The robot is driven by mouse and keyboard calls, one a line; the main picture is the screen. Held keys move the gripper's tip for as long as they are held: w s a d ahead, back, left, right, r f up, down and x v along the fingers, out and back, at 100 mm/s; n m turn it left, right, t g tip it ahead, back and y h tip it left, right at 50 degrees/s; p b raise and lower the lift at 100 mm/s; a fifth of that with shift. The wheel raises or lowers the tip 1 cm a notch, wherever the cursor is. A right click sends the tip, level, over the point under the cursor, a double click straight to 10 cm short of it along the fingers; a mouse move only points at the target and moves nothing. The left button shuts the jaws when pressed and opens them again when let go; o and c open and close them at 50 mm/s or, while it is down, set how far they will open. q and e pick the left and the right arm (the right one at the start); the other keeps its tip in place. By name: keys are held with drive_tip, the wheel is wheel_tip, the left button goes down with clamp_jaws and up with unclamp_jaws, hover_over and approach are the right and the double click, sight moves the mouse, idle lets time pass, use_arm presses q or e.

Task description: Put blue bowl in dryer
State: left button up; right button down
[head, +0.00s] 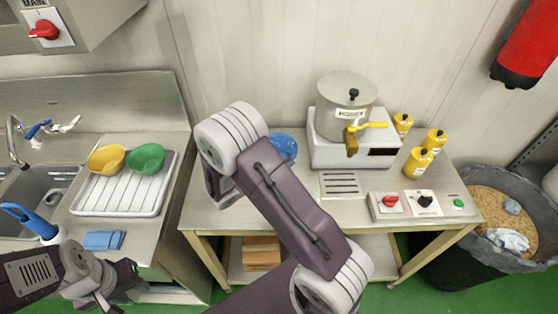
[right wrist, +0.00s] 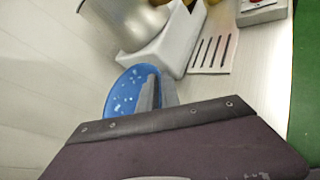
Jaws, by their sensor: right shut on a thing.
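The blue bowl (head: 284,147) is on or just above the steel table, left of the kettle machine, partly hidden by my right arm. In the right wrist view, white specks show inside the bowl (right wrist: 122,92), and my right gripper (right wrist: 151,92) is shut on its right side. In the head view that gripper is hidden behind my arm. The dryer, a white ribbed rack (head: 112,203), stands beside the sink with a yellow bowl (head: 106,159) and a green bowl (head: 146,158) at its back. My left gripper (head: 104,297) is low at the left, its fingers unclear.
The kettle machine (head: 326,140) stands right of the bowl, with several yellow bottles (head: 417,163) and a control box (head: 387,206) nearby. A blue cloth (head: 104,240) and a blue-handled brush (head: 32,221) are near the rack. A bin (head: 520,225) stands at the right.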

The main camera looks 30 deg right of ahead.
drive_tip(key=shift+s+a+r, duration=0.1)
drive_tip(key=shift+s+r, duration=0.2)
drive_tip(key=shift+s, duration=0.2)
drive_tip(key=shift+s+a+r, duration=0.1)
drive_tip(key=shift+s+r, duration=0.2)
drive_tip(key=shift+s, duration=0.2)
